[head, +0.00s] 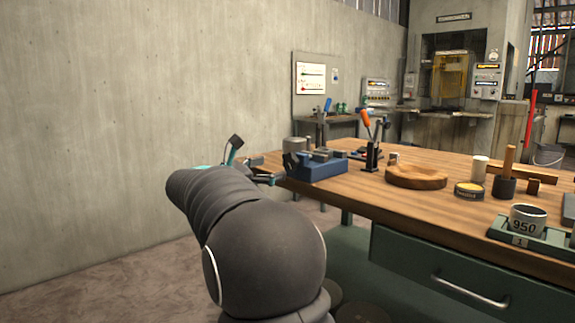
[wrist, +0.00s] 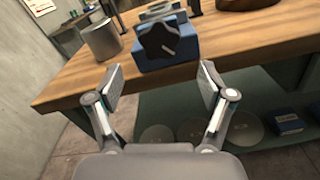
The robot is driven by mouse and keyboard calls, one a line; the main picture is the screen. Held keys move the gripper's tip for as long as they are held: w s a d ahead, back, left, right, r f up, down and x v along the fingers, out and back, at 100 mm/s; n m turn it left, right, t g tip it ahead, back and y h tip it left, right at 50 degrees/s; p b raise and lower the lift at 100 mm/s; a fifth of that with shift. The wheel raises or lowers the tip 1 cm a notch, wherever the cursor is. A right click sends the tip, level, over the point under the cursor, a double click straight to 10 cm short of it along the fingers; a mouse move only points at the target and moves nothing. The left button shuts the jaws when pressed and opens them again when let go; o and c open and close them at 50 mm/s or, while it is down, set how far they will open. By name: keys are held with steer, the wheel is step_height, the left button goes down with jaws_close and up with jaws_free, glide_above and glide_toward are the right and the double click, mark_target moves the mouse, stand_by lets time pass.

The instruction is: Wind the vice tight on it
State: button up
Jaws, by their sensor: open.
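The blue vice (head: 318,168) sits at the near left end of the wooden workbench. In the wrist view, the vice (wrist: 172,55) faces me with its dark star-shaped knob (wrist: 160,40) at the front. A grey metal part (wrist: 160,10) shows behind the knob at the vice's top; I cannot tell whether the jaws touch it. My gripper (wrist: 161,78) is open and empty, its two fingers spread wide in front of and below the knob, apart from it. In the head view my arm hides most of the gripper.
A grey cylinder (wrist: 102,41) stands left of the vice. The bench edge and a green drawer (head: 450,275) lie to the right of my arm.

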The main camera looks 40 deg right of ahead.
mark_target(287, 165)
steer(key=d, duration=0.7)
steer(key=shift+w, duration=0.3)
steer(key=c, duration=1.2)
